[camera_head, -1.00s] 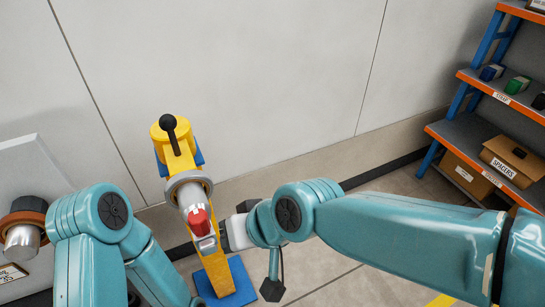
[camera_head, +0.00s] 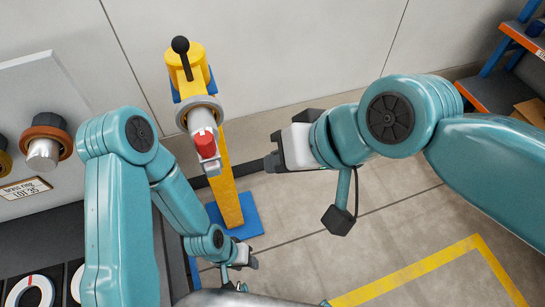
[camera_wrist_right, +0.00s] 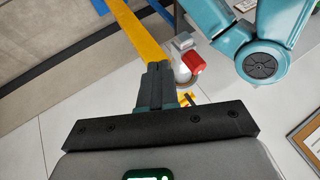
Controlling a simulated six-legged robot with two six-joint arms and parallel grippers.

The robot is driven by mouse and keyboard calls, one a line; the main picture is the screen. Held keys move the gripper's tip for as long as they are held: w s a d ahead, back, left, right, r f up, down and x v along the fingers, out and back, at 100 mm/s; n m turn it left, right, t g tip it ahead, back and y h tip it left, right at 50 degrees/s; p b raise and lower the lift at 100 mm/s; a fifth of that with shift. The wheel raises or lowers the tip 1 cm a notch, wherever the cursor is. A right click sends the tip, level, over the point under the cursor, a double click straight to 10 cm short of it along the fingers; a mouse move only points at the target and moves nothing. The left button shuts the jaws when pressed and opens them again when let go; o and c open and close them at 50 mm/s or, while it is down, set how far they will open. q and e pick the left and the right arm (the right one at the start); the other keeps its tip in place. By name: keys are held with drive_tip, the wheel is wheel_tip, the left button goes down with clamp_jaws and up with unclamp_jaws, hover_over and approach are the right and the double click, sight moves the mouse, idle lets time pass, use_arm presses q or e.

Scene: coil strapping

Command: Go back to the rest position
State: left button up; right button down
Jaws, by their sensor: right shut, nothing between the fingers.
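My right gripper (camera_head: 272,162) is to the right of the yellow stand (camera_head: 228,190), apart from it. Its dark fingers are pressed together and empty in the right wrist view (camera_wrist_right: 158,80). My left gripper (camera_head: 250,262) is low in the head view, at the end of the downward-bent left arm; it is small and its jaw gap is unclear. The stand carries a grey ring (camera_head: 198,108) and a red-capped grey tool (camera_head: 205,143). The red cap also shows in the right wrist view (camera_wrist_right: 195,63), just right of the fingertips.
A grey panel with copper and silver round fittings (camera_head: 43,145) and a "brass ring" label (camera_head: 24,188) is at the left. Dark tiles with a white ring (camera_head: 30,292) lie below. An orange-edged shelf rack (camera_head: 500,90) is at top right. Open floor with a yellow line (camera_head: 410,270) lies between.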

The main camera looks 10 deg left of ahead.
drive_tip(key=w+d+f+m+h, duration=0.1)
drive_tip(key=w+d+f+m, duration=0.15)
drive_tip(key=f, duration=0.85)
drive_tip(key=w+d+f+m+h, duration=0.1)
drive_tip(key=w+d+f, duration=0.3)
drive_tip(key=f, duration=0.8)
drive_tip(key=s+d+f+m, duration=0.1)
drive_tip(key=s+d+f, duration=0.2)
drive_tip(key=f, duration=0.4)
drive_tip(key=s+d+f+m+g, duration=0.1)
drive_tip(key=s+d+f, duration=0.2)
drive_tip(key=s+f, duration=0.2)
drive_tip(key=s+d+f+m+g+h, duration=0.1)
drive_tip(key=s+d+f, duration=0.2)
drive_tip(key=f, duration=0.6)
drive_tip(key=shift+s+d+m, duration=0.15)
drive_tip(key=shift+s+m, duration=0.2)
drive_tip(key=shift+s, duration=0.4)
drive_tip(key=shift+f, duration=0.1)
